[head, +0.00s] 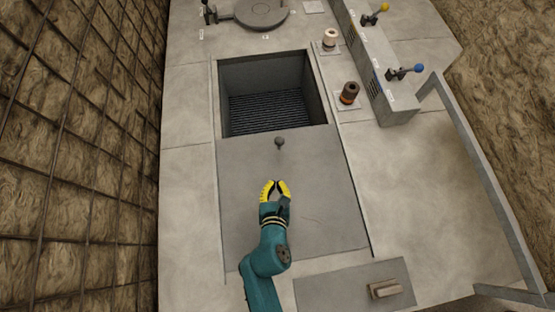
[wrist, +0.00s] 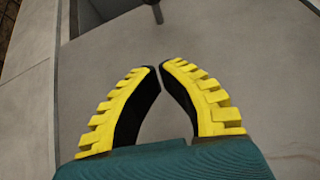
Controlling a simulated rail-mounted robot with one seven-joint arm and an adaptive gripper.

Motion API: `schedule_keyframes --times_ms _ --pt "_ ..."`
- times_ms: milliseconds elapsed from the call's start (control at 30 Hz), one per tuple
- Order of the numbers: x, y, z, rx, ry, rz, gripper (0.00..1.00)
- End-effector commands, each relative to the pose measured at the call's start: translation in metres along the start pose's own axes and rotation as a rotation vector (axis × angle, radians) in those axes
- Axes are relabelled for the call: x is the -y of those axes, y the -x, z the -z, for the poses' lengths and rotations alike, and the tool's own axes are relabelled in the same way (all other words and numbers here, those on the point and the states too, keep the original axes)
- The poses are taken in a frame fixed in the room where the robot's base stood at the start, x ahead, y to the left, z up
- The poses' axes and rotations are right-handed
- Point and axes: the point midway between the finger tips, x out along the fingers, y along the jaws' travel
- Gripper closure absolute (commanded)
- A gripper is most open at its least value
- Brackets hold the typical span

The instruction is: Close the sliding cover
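The sliding cover (head: 275,170) is a flat grey panel. It covers the near part of a rectangular opening (head: 265,90) in the worktop, and the far part stands open. A dark round knob handle (head: 280,142) stands near the cover's far edge. It also shows at the top of the wrist view (wrist: 157,14). My gripper (head: 275,183), with yellow and black fingers, is above the cover, on the near side of the handle and apart from it. In the wrist view, its fingertips (wrist: 158,67) are close together with a narrow gap. Nothing is between them.
A dark ribbed grille (head: 265,112) lies inside the opening. A metal rail (head: 480,170) runs along the right.

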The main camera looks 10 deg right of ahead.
Motion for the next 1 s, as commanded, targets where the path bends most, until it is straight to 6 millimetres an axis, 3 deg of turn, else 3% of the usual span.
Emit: schedule_keyframes --times_ms 167,567,600,800,1000 --pt "0.000 -0.018 0.003 0.001 0.015 0.001 1.00" --pt "0.001 -0.106 0.006 0.000 0.010 0.002 1.00" --pt "0.000 -0.112 -0.001 0.003 0.010 0.002 1.00" --pt "0.000 -0.132 -0.015 0.000 0.011 0.000 1.00" --pt "0.000 -0.134 -0.019 -0.003 0.012 0.000 1.00"
